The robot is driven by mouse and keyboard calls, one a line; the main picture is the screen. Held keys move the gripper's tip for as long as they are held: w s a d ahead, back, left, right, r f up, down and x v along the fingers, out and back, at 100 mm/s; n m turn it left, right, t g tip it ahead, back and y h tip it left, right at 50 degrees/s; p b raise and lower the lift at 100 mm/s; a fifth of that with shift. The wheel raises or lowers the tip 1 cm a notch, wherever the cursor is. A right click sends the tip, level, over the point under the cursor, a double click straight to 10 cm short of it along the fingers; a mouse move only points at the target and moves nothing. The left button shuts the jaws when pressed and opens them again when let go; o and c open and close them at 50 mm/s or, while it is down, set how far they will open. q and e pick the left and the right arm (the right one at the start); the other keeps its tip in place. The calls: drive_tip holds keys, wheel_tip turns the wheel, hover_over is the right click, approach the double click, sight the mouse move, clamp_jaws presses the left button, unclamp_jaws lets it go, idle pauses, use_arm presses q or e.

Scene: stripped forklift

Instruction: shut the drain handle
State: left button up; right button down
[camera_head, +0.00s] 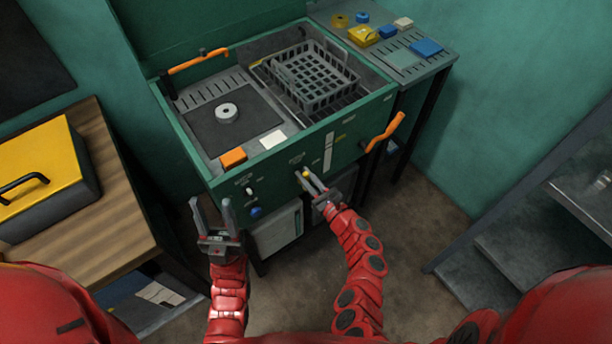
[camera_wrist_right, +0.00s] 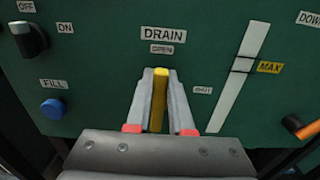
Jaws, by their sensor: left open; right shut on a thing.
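The yellow drain handle (camera_wrist_right: 158,100) is on the green front panel under the DRAIN label (camera_wrist_right: 163,33). It stands upright, pointing at the OPEN label (camera_wrist_right: 162,49). My right gripper (camera_head: 312,180) is shut on the handle, with one grey finger on each side. In the head view only a small yellow bit of the handle (camera_head: 306,174) shows at the fingertips. My left gripper (camera_head: 210,212) is open and empty, in front of the panel's left end.
A blue FILL button (camera_wrist_right: 53,109) and an OFF/ON knob (camera_wrist_right: 29,39) are left of the handle. An orange lever (camera_head: 385,132) sticks out at the panel's right. A basket (camera_head: 314,78) sits in the machine's top. A wooden bench (camera_head: 100,215) stands at left.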

sight(290, 177)
drive_tip(key=shift+s+a+f+n+b, duration=0.15)
drive_tip(key=shift+f+n+b, duration=0.1)
drive_tip(key=shift+n+b, duration=0.75)
drive_tip(key=n+b, duration=0.4)
drive_tip(key=b, duration=0.1)
drive_tip(key=s+a+f+n+b, duration=0.1)
drive_tip(key=n+b, duration=0.3)
drive_tip(key=b, duration=0.1)
drive_tip(key=f+n+b, duration=0.1)
drive_tip(key=n+b, duration=0.4)
drive_tip(key=shift+s+a, duration=0.15)
drive_tip(key=shift+a, duration=0.25)
drive_tip(key=shift+f+n+b, duration=0.25)
drive_tip(key=shift+n+b, duration=1.25)
drive_tip(key=shift+b, duration=0.2)
drive_tip(key=c, duration=0.8)
unclamp_jaws()
drive_tip(key=shift+s, duration=0.1)
